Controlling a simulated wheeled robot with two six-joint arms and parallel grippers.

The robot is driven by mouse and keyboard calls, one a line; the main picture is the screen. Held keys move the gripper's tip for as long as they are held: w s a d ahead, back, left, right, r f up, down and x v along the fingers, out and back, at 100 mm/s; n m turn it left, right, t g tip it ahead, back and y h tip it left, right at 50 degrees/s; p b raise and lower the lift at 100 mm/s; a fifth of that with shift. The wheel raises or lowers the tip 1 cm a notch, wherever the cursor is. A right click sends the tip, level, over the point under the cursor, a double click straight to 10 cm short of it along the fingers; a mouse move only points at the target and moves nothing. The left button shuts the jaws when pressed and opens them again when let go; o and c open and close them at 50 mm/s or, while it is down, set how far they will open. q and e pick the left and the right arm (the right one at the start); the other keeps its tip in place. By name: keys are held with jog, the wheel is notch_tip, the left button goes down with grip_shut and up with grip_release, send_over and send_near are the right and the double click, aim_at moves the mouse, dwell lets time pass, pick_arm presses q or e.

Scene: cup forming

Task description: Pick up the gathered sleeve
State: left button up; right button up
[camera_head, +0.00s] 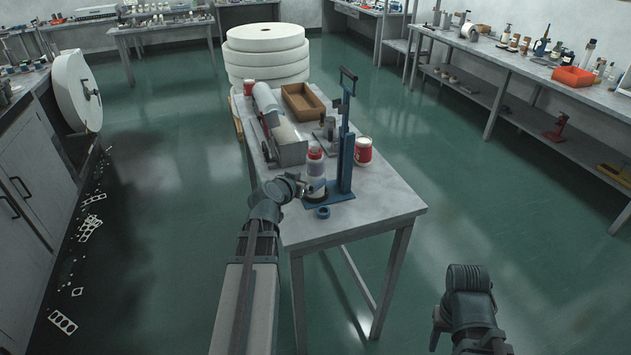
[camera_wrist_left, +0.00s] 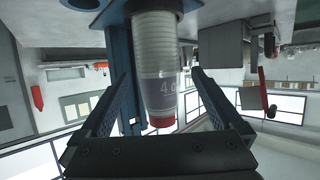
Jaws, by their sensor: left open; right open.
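The gathered sleeve (camera_head: 316,172) is an upright stack of nested cups in clear wrap with a purple-grey printed band and a red end. It stands at the front of the steel table, left of a blue lever stand. In the left wrist view, upside down, the sleeve (camera_wrist_left: 160,65) lies between the two open fingers, with gaps on both sides. My left gripper (camera_head: 302,187) is at the sleeve's near left side and is not shut on it. My right arm shows at the lower right, away from the table, but its jaws do not show.
The blue lever stand (camera_head: 346,150) is close on the sleeve's right. A blue tape ring (camera_head: 322,212) lies before it. A red-and-white tub (camera_head: 363,151), a metal machine (camera_head: 281,135) and a brown tray (camera_head: 303,101) are behind. The table's front right corner is bare.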

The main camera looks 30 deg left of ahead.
aim_at(310, 178)
pick_arm(q)
jog(key=x, duration=0.3)
jog(key=shift+w+f+b, duration=0.15)
jog(key=shift+w+b, duration=0.15)
jog(key=shift+b, duration=0.1)
jog(key=shift+w+f+b, duration=0.25)
jog(key=shift+f+b, duration=0.05)
jog(key=shift+b, duration=0.05)
jog(key=b+x, duration=0.1)
jog(key=x, duration=0.1)
jog(key=b+x, duration=0.1)
jog(key=shift+w+d+f, duration=0.1)
jog(key=shift+w+f, duration=0.15)
jog(key=shift+f, duration=0.2)
jog(key=shift+w+f, duration=0.1)
jog(key=shift+w, duration=0.3)
jog(key=shift+s, duration=0.1)
jog(key=shift+c, duration=0.2)
jog(key=c, duration=1.2)
